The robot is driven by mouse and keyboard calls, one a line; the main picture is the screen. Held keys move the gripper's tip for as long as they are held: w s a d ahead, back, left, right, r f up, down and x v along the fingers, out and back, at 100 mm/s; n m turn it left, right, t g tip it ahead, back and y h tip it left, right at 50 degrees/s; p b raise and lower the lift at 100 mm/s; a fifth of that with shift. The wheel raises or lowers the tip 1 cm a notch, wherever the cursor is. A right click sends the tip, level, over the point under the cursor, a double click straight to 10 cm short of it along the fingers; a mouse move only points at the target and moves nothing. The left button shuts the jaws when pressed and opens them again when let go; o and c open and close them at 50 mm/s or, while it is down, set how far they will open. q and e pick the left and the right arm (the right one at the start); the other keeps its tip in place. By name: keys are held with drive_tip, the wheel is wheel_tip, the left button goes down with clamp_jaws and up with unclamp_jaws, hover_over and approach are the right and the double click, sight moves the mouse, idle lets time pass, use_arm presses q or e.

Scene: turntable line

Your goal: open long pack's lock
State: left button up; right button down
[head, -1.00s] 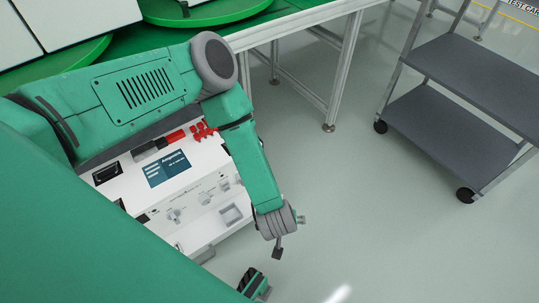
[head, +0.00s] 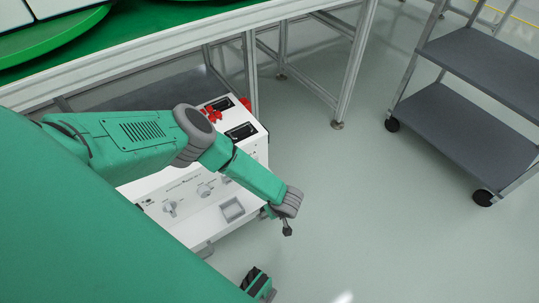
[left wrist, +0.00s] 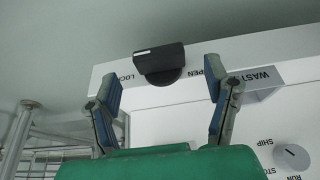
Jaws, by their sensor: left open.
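In the left wrist view a black rotary knob (left wrist: 160,62) sits on the white machine's face, between a partly covered LOCK label and a partly covered OPEN label. Its bar lies roughly level, with a pale mark at the end on the LOCK side. My left gripper (left wrist: 160,70) is open, its two blue-padded fingers spread either side of the knob, with no visible contact. In the head view it (head: 277,220) is at the right front of the white machine (head: 186,232), where the knob is hidden. My right gripper (head: 257,283) shows only partly at the bottom.
Red parts (head: 214,113) sit on the machine's top. A metal-framed green table (head: 150,48) stands behind, and a grey cart (head: 460,120) at right. Floor between is clear.

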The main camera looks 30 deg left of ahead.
use_arm(q)
drive_tip(key=b+x, duration=0.1)
drive_tip(key=x, duration=0.2)
drive_tip(key=shift+f, duration=0.1)
drive_tip(key=c, duration=1.2)
